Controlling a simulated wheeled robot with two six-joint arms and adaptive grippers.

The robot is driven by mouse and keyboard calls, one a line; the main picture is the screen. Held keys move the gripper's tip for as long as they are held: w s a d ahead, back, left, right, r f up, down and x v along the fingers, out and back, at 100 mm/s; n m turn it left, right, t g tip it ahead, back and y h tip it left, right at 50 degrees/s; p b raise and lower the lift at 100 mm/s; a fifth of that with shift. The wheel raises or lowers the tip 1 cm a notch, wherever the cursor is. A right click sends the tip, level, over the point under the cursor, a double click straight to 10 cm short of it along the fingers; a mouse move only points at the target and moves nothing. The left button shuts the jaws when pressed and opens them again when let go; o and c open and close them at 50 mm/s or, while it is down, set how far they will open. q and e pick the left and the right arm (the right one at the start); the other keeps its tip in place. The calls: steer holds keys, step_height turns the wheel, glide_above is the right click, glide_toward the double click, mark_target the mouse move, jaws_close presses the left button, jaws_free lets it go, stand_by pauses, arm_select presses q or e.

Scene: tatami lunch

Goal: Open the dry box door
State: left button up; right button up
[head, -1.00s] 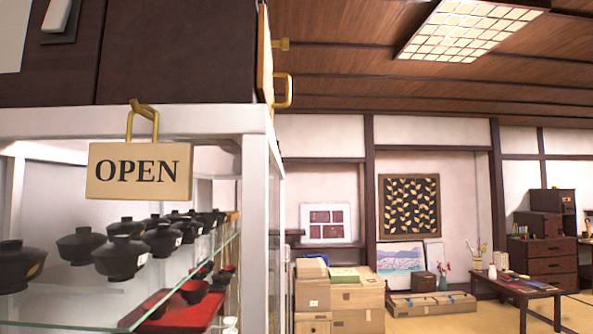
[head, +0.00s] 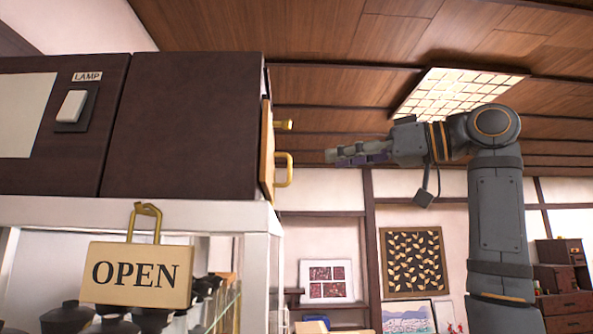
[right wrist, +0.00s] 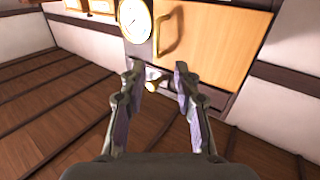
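The dry box (head: 185,125) is a dark brown box on top of a white-framed glass case. Its pale wooden door (head: 267,150) is on its right side, seen nearly edge-on, and looks shut. A brass handle (head: 284,170) and a brass knob (head: 284,125) stick out from that side. My right gripper (head: 328,156) is to the right of the handle, apart from it and pointing left. In the right wrist view the door (right wrist: 222,42), handle (right wrist: 170,36) and knob (right wrist: 153,84) lie beyond the open, empty fingers (right wrist: 158,72). My left gripper is out of view.
A white round dial (right wrist: 135,20) sits beside the door. An OPEN sign (head: 137,274) hangs at the glass case's front, with dark lidded bowls (head: 68,318) inside. A lamp switch (head: 72,106) is on the box front. The air between gripper and door is clear.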

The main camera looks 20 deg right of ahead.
steer(key=p+x, duration=0.4)
steer(key=x, duration=0.7)
steer(key=shift+w+d, duration=0.2)
steer(key=shift+d, duration=0.05)
steer(key=shift+f, duration=0.1)
steer(key=shift+c, duration=0.9)
jaws_close()
